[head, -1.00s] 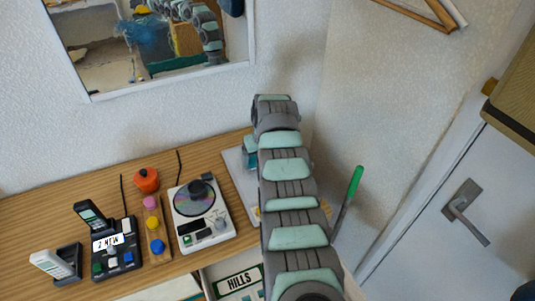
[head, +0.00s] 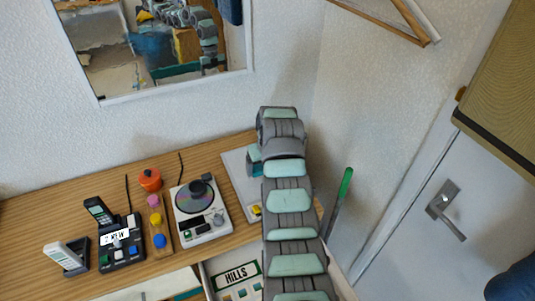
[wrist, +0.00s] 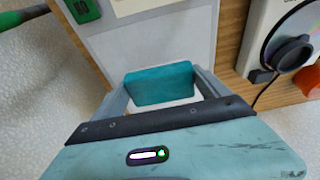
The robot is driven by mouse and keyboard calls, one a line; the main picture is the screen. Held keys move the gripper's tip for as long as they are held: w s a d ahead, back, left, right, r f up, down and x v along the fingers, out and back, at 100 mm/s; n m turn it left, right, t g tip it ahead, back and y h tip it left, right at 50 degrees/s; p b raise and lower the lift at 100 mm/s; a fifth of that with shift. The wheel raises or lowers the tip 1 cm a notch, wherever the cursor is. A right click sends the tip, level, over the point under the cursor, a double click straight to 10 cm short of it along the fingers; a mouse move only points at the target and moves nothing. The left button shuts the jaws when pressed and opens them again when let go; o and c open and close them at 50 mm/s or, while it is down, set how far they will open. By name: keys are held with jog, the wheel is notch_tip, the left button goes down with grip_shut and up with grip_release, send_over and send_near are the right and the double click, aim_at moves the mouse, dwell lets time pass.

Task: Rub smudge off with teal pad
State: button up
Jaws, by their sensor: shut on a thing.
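The teal pad (wrist: 158,85) is held between the two fingers of my gripper (wrist: 162,83), which is shut on it in the wrist view. The pad is over a pale grey-white board (wrist: 150,45); whether it touches the surface is hard to tell. In the head view the pad (head: 254,160) shows just left of my arm's end, over the board (head: 234,170) at the right end of the wooden table. I cannot make out a smudge; my arm and gripper hide part of the board.
A white disc player (head: 211,222) stands left of the board. An orange pot (head: 150,180), a strip of coloured knobs and phones in cradles are further left. A green-handled tool (head: 346,183) stands right of my arm. A mirror (head: 100,102) hangs on the back wall.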

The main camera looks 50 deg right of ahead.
jog(key=shift+s+r, duration=0.15)
jog(key=shift+r, duration=0.55)
jog(key=shift+r+p, duration=0.65)
jog(key=shift+r, duration=1.15)
